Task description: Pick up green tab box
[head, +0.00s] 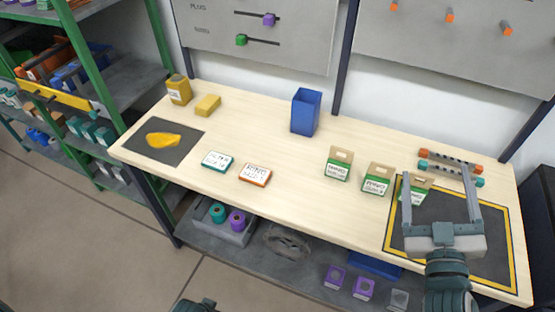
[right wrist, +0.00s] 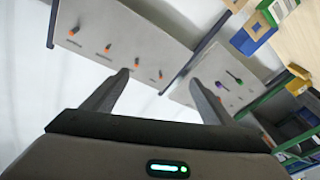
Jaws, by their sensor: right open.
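Three cardboard boxes with green fronts and holed tabs stand in a row on the table: the left box (head: 338,168), the middle box (head: 376,181) and the right box (head: 418,188). My right gripper (head: 437,174) is open and empty, with its two fingers spread. In the head view its left finger overlaps the right box and partly hides it; I cannot tell if they touch. The right wrist view shows both open fingers (right wrist: 154,88) with nothing between them.
The right gripper is over a dark yellow-edged mat (head: 497,238). Orange-and-teal rods (head: 450,162) lie behind the boxes. A blue bin (head: 305,112) stands at the back. Two labelled flat boxes, teal (head: 217,161) and orange (head: 255,175), lie left of centre. The table between is clear.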

